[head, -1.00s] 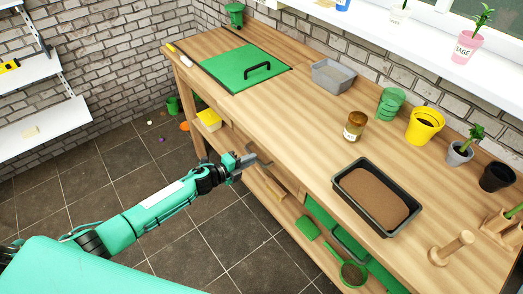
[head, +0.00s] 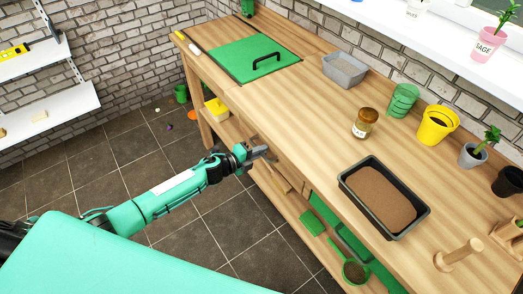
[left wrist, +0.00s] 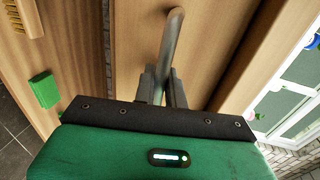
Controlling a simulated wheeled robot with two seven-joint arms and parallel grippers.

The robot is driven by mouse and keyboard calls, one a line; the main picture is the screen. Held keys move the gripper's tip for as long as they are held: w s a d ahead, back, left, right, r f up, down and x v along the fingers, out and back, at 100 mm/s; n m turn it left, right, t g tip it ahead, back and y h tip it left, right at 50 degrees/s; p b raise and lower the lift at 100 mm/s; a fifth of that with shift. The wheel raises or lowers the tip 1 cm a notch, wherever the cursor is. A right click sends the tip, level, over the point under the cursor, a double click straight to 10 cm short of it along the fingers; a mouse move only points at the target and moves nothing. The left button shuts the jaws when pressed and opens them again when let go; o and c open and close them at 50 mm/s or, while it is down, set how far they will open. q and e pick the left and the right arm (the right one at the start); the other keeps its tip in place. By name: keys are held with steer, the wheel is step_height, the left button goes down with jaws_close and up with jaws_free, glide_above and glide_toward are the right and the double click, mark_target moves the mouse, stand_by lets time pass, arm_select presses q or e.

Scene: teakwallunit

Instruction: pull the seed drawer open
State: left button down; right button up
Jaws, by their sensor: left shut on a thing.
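The seed drawer's wooden front (left wrist: 136,35) shows in the left wrist view, with a curved grey metal handle (left wrist: 173,38) on it. My left gripper (left wrist: 165,82) has its two fingers closed around the lower part of the handle. In the head view my left gripper (head: 265,152) is at the front edge of the workbench, below the top. There the gripper and the bench edge hide most of the handle and drawer front. I cannot tell whether the drawer stands out from the bench. My right gripper is not in view.
The wooden workbench top (head: 290,110) carries a soil tray (head: 427,212), a jar (head: 364,124), pots and a green lid (head: 240,62). A lower shelf holds a green scoop (head: 354,272) and a yellow block (head: 216,109). The tiled floor (head: 200,225) in front is clear.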

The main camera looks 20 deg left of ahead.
arm_select(q)
steer(key=f+v, duration=0.2)
steer(key=v, duration=1)
steer(key=s+f+v, duration=0.1)
steer(key=f+v, duration=0.2)
steer(key=v, duration=0.9)
steer(key=shift+s+a, duration=0.3)
steer(key=shift+a, duration=0.3)
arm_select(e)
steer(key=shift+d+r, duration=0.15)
arm_select(q)
steer(key=c, duration=1.8)
jaws_free()
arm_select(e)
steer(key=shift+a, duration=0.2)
